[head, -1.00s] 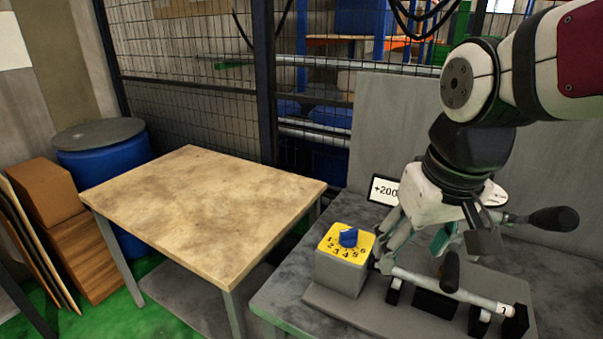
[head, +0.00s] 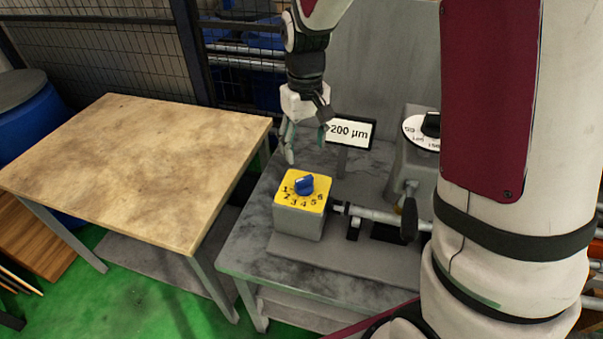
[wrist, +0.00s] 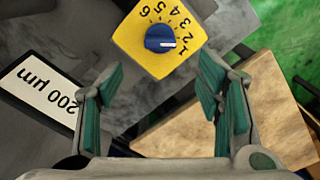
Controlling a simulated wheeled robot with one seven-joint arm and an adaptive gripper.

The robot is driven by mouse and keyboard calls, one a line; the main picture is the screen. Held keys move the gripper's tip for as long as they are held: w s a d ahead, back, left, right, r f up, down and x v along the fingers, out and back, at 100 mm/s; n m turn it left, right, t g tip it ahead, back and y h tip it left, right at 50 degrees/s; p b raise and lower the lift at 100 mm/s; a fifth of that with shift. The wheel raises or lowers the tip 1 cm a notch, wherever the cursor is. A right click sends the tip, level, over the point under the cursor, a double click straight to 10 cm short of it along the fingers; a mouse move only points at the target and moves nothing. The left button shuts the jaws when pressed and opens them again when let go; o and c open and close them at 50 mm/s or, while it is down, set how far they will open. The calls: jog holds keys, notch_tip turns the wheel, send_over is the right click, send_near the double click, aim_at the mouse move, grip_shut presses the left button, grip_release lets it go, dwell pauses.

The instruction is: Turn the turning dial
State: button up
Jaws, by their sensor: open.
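The turning dial is a blue knob (head: 304,185) on a yellow plate (head: 288,200) with numbers 1 to 6, on top of a grey box (head: 296,223). The knob's white mark points toward the low numbers, around 1 and 2. My gripper (head: 305,146) is open and empty, above and behind the dial in the head view, apart from it. In the wrist view, the blue knob (wrist: 160,38) lies beyond the fingertips, roughly centred between the two green-padded fingers. Nothing hides the knob in either view.
A display (head: 350,132) reading 200 µm stands behind the dial, close to my gripper. A grey machine with a white round scale (head: 424,131) and a bar with a dark handle (head: 409,220) are to the right. A wooden-topped table (head: 140,165) stands left, its top clear.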

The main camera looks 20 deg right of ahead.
aim_at(304, 179)
notch_tip(304, 179, down, 12)
jog(key=shift+r+p, duration=0.15)
jog(key=shift+p, duration=0.35)
jog(key=c, duration=1.1)
